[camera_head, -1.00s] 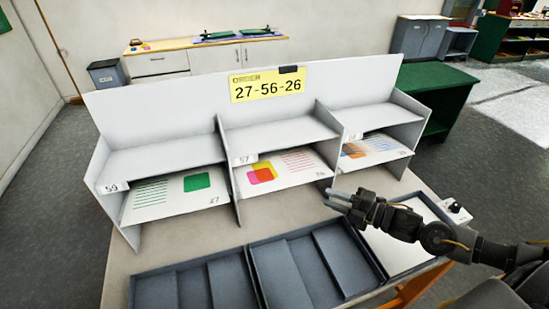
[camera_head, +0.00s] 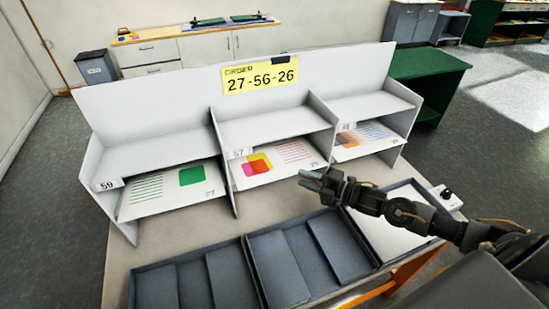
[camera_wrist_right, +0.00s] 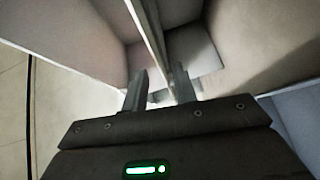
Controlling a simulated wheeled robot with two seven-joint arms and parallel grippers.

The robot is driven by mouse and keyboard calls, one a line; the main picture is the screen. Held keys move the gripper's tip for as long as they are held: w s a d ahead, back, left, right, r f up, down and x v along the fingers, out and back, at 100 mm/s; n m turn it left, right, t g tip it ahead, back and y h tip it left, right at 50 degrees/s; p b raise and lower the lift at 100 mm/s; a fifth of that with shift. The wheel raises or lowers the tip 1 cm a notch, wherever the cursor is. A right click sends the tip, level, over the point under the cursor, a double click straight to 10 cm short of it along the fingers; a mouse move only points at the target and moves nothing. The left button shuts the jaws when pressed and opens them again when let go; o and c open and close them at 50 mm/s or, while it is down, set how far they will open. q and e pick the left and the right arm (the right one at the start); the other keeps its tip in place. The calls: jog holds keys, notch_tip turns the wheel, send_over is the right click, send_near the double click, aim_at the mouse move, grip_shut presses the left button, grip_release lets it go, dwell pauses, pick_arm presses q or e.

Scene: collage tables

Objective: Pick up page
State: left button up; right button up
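Three printed pages lie in the lower bays of a grey shelf unit (camera_head: 262,132). The left page (camera_head: 152,204) has green lines and a green square. The middle page (camera_head: 270,178) has overlapping yellow and pink shapes and pink lines. The right page (camera_head: 376,145) has orange and blue print. My right gripper (camera_head: 306,180) is open and empty, in front of the middle and right bays, near the middle page's front right corner. In the right wrist view, the right gripper's fingers (camera_wrist_right: 160,90) stand apart, with a shelf divider beyond them. My left gripper is not in view.
A yellow sign (camera_head: 261,80) on the shelf back reads 27-56-26. Two dark grey trays (camera_head: 246,252) sit in front of the shelf. A pale flat tray (camera_head: 402,240) lies at right, partly behind my arm. Bare table (camera_head: 120,262) shows at left.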

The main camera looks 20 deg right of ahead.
aim_at(294, 174)
jog(key=p+x, duration=0.1)
jog(key=x, duration=0.3)
jog(key=shift+w+a+r, duration=0.1)
jog(key=shift+w+a, duration=0.1)
jog(key=shift+s, duration=0.1)
grip_shut()
